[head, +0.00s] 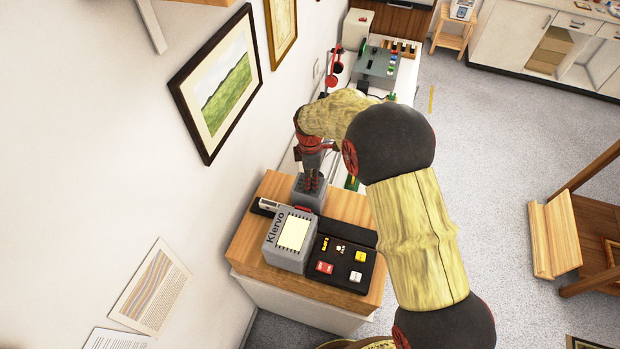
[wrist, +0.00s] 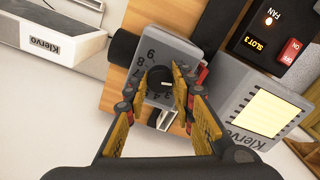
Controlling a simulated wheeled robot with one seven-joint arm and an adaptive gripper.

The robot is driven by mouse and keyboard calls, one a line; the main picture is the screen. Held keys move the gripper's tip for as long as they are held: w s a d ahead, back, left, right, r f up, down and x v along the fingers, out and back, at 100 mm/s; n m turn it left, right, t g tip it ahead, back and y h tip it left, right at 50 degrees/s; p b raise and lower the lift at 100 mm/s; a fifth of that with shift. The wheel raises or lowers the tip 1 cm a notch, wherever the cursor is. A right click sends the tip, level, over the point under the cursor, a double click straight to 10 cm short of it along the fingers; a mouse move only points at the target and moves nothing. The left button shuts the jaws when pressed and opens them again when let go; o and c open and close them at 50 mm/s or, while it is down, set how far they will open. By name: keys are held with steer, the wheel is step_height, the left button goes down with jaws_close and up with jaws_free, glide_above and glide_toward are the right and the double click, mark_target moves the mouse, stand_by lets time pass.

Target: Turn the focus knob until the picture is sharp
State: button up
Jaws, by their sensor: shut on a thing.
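A dark round knob (wrist: 159,78) with numerals around it sits on a grey box face in the wrist view. My gripper (wrist: 158,84) has its yellow-padded fingers on both sides of the knob, shut on it. In the head view my gripper (head: 311,180) points down at the far end of the wooden-topped cabinet (head: 345,207), and the knob is hidden there. A grey Klervo unit (head: 287,262) stands nearer, with a pale yellow lit screen (head: 294,233). The screen also shows in the wrist view (wrist: 268,112); I make out no picture detail on it.
A black panel (head: 340,272) with red, white and yellow buttons lies right of the Klervo unit. Framed prints (head: 222,85) hang on the left wall. Open floor (head: 480,150) lies right.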

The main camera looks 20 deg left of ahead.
jaws_close()
steer(key=shift+m, duration=0.3)
steer(key=m+b, duration=0.3)
steer(key=m, duration=0.2)
steer(key=m+b, duration=0.2)
steer(key=m, duration=0.4)
steer(key=shift+s+m+b, duration=0.1)
steer(key=shift+m+b, duration=0.2)
steer(key=m+b, duration=0.1)
steer(key=m, duration=0.5)
steer(key=m+b, duration=0.1)
steer(key=m, duration=0.4)
steer(key=shift+a+m, duration=0.1)
steer(key=shift+m, duration=0.2)
steer(key=shift+r, duration=0.1)
steer(key=o, duration=1)
jaws_free()
